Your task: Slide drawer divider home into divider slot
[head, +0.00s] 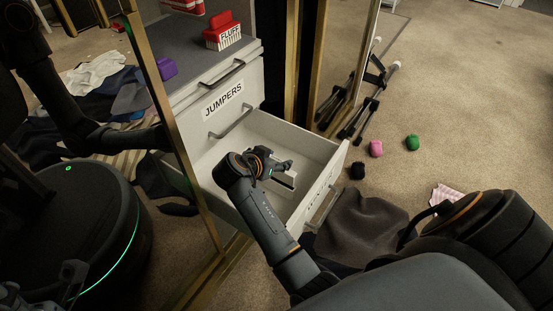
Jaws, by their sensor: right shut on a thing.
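The white drawer (228,135) stands pulled out below the drawer labelled JUMPERS. My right gripper (284,172) is inside it, near its front right part, shut on the drawer divider (285,180), a thin pale plate. Much of the divider is hidden by the gripper and wrist. The divider slot cannot be made out, so I cannot tell whether the divider is in it. A dark gripper-like part, apparently my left gripper (70,276), shows in the lower left corner; its fingers are unclear.
A tall gold-framed mirror (168,215) stands left of the drawer and shows my dark base. A dark cloth (362,228) lies on the carpet by the drawer front.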

